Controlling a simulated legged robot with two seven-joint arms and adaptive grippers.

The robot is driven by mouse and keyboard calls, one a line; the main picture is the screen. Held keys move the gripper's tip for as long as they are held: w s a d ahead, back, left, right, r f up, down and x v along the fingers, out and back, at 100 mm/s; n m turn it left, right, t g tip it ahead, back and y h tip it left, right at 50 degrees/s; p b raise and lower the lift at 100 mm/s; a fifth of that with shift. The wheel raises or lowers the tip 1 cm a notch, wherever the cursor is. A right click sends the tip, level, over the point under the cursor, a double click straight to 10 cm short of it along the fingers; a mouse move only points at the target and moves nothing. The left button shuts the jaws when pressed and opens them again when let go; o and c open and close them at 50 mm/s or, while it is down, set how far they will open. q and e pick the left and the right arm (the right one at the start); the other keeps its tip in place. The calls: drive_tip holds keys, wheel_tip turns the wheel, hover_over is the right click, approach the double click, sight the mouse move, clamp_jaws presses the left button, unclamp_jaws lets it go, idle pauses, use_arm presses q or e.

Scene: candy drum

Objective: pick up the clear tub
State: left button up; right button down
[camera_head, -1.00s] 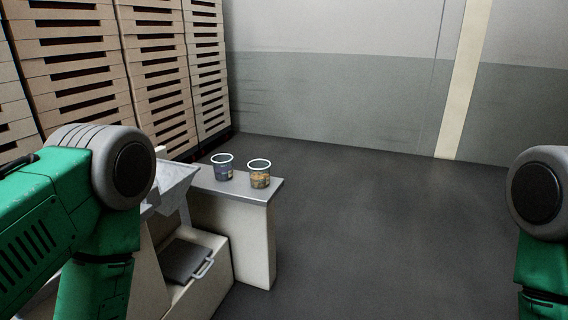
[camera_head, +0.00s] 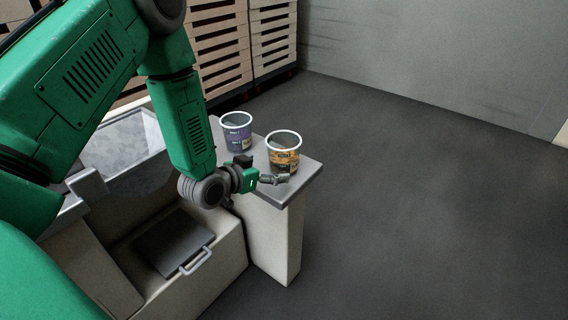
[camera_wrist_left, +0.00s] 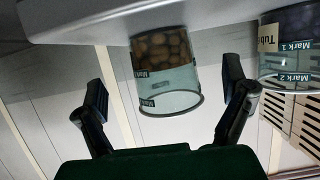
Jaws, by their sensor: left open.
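Two clear tubs with pale rims stand upright on a narrow grey-topped counter. The nearer tub (camera_head: 284,158) holds orange-brown pieces; in the wrist view, which looks upside down, this tub (camera_wrist_left: 168,70) shows round brown pieces in its base and a dark "Mark" label. The other tub (camera_head: 237,138) has dark purplish contents; in the wrist view this tub (camera_wrist_left: 290,50) is at the right edge. My left gripper (camera_head: 266,172) is open at the nearer tub's near side. In the wrist view its fingers (camera_wrist_left: 168,92) are spread either side of that tub, with visible gaps. My right gripper is out of view.
The counter top (camera_head: 302,182) ends just right of the nearer tub. A pale machine with a clear cover (camera_head: 120,150) and a lower bin with a handled dark lid (camera_head: 175,240) stands left of the counter. Slatted stacks line the back; the floor (camera_head: 420,210) is open.

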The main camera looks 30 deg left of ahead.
sight(276, 164)
use_arm(q)
drive_tip(key=x, duration=0.2)
drive_tip(key=shift+w, duration=0.35)
drive_tip(key=shift+w+f+b, duration=0.2)
drive_tip(key=shift+w+b, duration=0.25)
drive_tip(key=b+x, duration=0.1)
drive_tip(key=x, duration=0.2)
drive_tip(key=shift+w+f+b, duration=0.3)
drive_tip(key=shift+w, duration=0.35)
drive_tip(key=shift+d+r, duration=0.1)
drive_tip(key=shift+c, duration=0.4)
drive_tip(key=c, duration=1.3)
